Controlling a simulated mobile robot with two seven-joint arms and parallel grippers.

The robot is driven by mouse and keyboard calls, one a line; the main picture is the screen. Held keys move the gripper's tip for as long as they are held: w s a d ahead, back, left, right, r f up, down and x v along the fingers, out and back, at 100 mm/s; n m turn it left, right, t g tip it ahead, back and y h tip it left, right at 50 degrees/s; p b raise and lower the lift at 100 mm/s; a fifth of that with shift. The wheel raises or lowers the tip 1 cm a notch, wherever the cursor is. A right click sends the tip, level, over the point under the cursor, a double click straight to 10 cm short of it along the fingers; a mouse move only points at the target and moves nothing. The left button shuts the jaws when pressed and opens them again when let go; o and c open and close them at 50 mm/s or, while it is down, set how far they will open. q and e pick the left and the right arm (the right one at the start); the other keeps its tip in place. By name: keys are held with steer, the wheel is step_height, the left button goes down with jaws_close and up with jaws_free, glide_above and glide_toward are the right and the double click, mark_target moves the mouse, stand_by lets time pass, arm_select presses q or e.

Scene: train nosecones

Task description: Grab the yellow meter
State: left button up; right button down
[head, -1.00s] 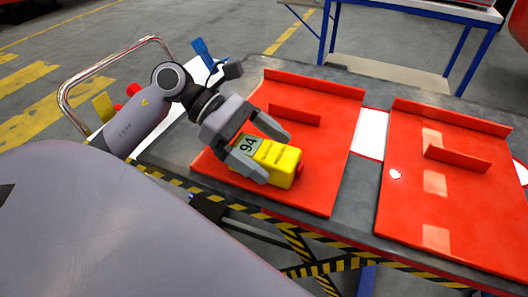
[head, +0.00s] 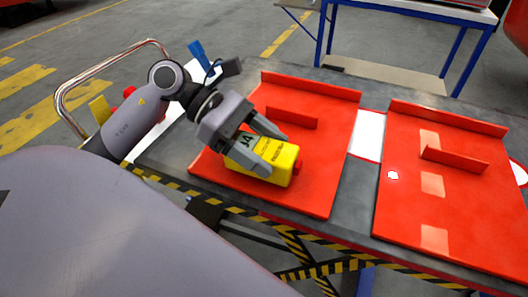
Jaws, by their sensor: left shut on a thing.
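The yellow meter (head: 281,166) is a boxy yellow block with a dark display showing digits and a small red part at its right end. It is at the left red panel (head: 318,190) on the lift table; I cannot tell whether it touches the panel. My left gripper (head: 265,144) comes in from the upper left and is shut on the meter, with its grey fingers on either side of it. The fingers hide part of the meter's display and top. My right gripper is not in view.
A chrome rail (head: 62,90) stands at the left, and a blue-legged table (head: 400,10) stands behind.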

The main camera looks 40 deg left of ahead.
mark_target(265, 148)
arm_select(q)
step_height(265, 148, up, 19)
steer(key=shift+p, duration=0.45)
